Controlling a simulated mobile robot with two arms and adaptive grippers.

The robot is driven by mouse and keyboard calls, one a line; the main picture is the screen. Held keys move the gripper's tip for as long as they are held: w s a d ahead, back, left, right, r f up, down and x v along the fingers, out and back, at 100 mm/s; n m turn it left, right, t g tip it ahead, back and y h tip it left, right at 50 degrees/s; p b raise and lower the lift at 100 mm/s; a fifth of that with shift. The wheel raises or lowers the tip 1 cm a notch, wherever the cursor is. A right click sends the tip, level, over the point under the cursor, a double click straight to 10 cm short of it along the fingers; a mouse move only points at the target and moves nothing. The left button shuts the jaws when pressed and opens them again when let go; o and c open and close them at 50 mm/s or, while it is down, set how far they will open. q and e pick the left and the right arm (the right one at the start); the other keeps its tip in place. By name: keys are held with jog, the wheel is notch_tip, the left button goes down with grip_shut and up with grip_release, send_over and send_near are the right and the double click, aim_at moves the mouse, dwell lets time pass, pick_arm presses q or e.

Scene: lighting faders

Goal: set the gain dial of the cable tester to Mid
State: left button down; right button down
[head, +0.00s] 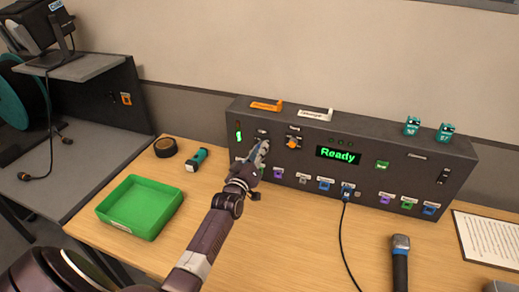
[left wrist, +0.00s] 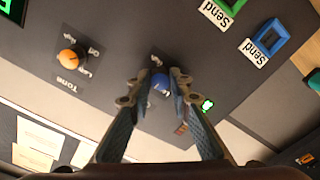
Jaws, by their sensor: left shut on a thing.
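The cable tester (head: 395,160) is a dark panel box at the back of the table, with a green "Ready" display (head: 338,153). My left gripper (head: 262,155) is at the left part of its front. In the left wrist view, my left gripper (left wrist: 163,78) has its two fingers shut on a blue dial (left wrist: 160,83), one finger on each side. The dial's label and pointer cannot be read behind the fingers. An orange dial (left wrist: 73,58) labelled Tone is beside it, apart from the fingers; it also shows in the head view (head: 292,144). My right gripper is not in view.
Several coloured sockets line the tester's lower front; a black cable (head: 343,225) hangs from one. A green tray (head: 140,207), tape roll (head: 165,147) and teal torch (head: 197,159) lie to the left. A microphone (head: 400,260) and a paper sheet (head: 490,238) lie to the right.

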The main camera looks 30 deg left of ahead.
pick_arm(q)
jog(key=shift+s+f+m+p, duration=0.1)
jog(key=shift+f+m+p, duration=0.05)
jog(key=shift+m, duration=1.65)
jog(key=shift+f+m+p, duration=0.15)
jog(key=shift+m, duration=1.65)
jog(key=c, duration=2.1)
grip_release()
jog(key=o, duration=0.3)
jog(key=shift+r, duration=0.2)
jog(key=shift+o, duration=0.2)
jog(key=v, duration=1.2)
